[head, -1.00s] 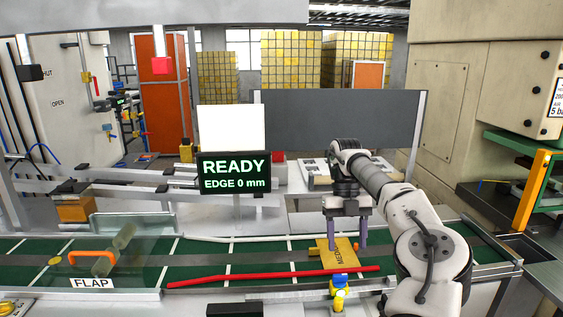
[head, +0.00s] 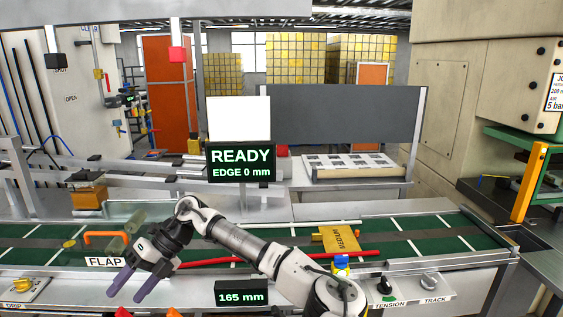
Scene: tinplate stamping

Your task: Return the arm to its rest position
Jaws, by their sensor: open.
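My gripper (head: 134,286) is at the lower left in the head view, in front of the belt's near edge. My arm stretches from the bottom middle to the left, across the red bar. A yellow plate marked MEDIUM (head: 340,238) lies on the green belt to the right, well apart from my gripper.
The green belt (head: 440,231) runs across the scene. A clear flap with an orange handle (head: 104,238) is at left. A red bar (head: 215,261) lies along the near side. Displays read READY, EDGE 0 mm (head: 240,163) and 165 mm (head: 241,293). A printed sheet tray (head: 362,173) stands behind.

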